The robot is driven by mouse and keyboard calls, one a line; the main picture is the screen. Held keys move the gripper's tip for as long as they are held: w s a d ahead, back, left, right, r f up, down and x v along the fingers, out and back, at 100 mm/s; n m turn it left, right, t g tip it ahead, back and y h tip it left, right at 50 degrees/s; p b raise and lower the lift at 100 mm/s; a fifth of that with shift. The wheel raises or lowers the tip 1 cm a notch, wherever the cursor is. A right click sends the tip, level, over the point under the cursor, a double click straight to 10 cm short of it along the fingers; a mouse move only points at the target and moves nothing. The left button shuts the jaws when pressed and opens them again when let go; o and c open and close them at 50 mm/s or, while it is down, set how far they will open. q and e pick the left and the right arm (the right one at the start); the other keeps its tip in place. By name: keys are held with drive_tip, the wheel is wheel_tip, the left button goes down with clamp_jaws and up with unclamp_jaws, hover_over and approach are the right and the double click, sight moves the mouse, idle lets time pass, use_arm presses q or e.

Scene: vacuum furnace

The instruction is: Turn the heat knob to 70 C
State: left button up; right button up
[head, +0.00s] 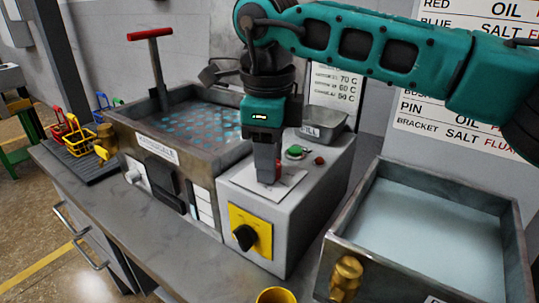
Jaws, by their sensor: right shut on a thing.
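A grey control box (303,215) stands at the middle of the bench. On its top is a white plate (290,183), partly covered by my right gripper. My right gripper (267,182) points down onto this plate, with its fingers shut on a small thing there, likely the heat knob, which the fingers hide. I cannot read the setting. A black rotary knob (245,237) sits on a yellow plate (262,230) on the box's front, apart from the gripper. My left gripper is not in view.
A green button (295,152) and a red one (319,160) are close behind the gripper. A tank with a red-handled tool (150,34) stands left, an open basin (345,240) right. A wall sheet (336,80) lists 70 C, 60 C and 50 C.

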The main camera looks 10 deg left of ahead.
drive_tip(key=m, duration=0.3)
drive_tip(key=shift+m, duration=0.4)
drive_tip(key=m, duration=0.3)
drive_tip(key=shift+m, duration=0.3)
drive_tip(key=m, duration=0.6)
drive_tip(key=shift+w+m+h+b, duration=0.1)
drive_tip(key=shift+m+h+b, duration=0.2)
drive_tip(key=shift+b, duration=0.1)
drive_tip(key=o, duration=1)
drive_tip(key=shift+o, duration=0.2)
wheel_tip(320, 180, up, 13)
drive_tip(key=p, duration=0.2)
drive_tip(key=shift+a, duration=0.4)
